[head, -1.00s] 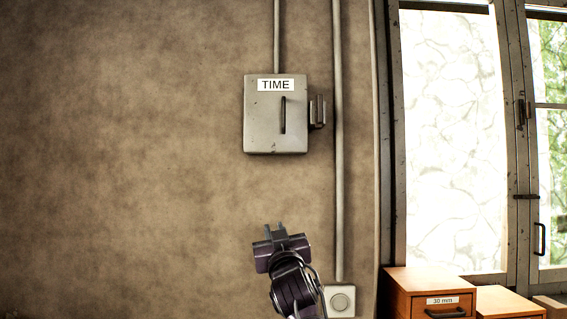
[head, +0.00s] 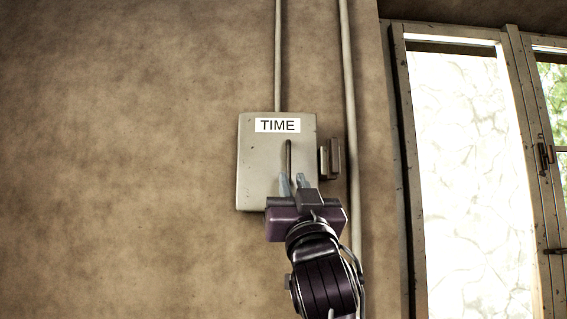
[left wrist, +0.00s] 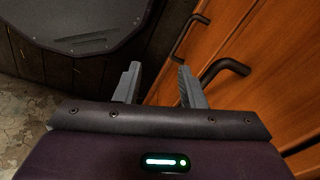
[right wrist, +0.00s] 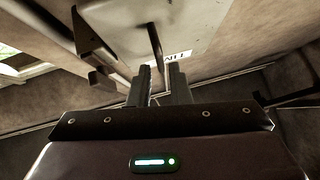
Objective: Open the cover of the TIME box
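The TIME box (head: 255,160) is a grey wall box with a white TIME label (head: 277,125) and a dark upright bar handle (head: 289,158) on its cover. The cover is shut. My right gripper (head: 294,180) is in front of the box's lower part, its fingertips near the handle's lower end. In the right wrist view the fingers (right wrist: 160,80) are apart, with the handle (right wrist: 155,42) just beyond them; I cannot tell whether it is between them. My left gripper (left wrist: 158,80) is open and empty, in the left wrist view only, near an orange-brown drawer front.
A small grey latch-like block (head: 330,158) sits at the box's right side. A vertical pipe (head: 350,130) runs right of it. A window (head: 465,170) is further right. Bare wall lies left. Dark drawer handles (left wrist: 222,72) are near my left gripper.

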